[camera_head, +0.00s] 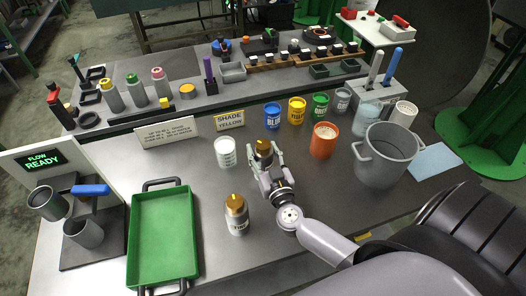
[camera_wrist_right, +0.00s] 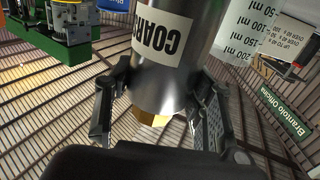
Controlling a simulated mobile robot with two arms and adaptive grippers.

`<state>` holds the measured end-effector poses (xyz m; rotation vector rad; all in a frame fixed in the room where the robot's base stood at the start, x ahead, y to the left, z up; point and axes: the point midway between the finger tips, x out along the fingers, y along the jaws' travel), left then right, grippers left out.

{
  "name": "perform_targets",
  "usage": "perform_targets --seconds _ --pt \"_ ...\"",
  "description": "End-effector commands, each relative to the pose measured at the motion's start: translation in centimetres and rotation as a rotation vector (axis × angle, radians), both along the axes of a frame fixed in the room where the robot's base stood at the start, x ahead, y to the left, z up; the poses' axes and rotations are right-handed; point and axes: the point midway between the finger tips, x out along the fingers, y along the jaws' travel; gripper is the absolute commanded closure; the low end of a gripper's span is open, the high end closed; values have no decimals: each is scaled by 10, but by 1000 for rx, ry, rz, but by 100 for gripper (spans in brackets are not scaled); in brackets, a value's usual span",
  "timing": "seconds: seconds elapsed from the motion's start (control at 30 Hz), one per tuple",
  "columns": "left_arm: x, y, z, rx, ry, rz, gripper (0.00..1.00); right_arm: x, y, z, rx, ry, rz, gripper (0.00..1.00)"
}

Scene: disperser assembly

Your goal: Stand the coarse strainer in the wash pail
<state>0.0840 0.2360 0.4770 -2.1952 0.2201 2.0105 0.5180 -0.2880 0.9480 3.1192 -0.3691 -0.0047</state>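The coarse strainer is a metal cylinder with a gold top (camera_head: 263,147). In the right wrist view its white label (camera_wrist_right: 162,38) reads upside down, partly cut off. My right gripper (camera_head: 265,160) is closed around the strainer, with one finger on each side of the metal body. I cannot tell whether its base touches the table. The wash pail is likely the large grey two-handled pail (camera_head: 386,160) to the right of my gripper; its mouth is open upward. My left gripper is not in view.
A second gold-topped cylinder (camera_head: 236,214) stands nearer me. A white graduated beaker (camera_head: 226,152) is left of the gripper. An orange container (camera_head: 323,140) stands between gripper and pail. A green tray (camera_head: 161,235) lies left. Several colored paint cans stand behind.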

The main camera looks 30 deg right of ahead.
Motion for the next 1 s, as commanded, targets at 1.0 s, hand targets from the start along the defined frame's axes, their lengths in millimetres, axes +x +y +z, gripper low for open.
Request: perform_targets --seconds 1.0 --pt "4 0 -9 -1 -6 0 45 -74 18 0 2 5 1 32"
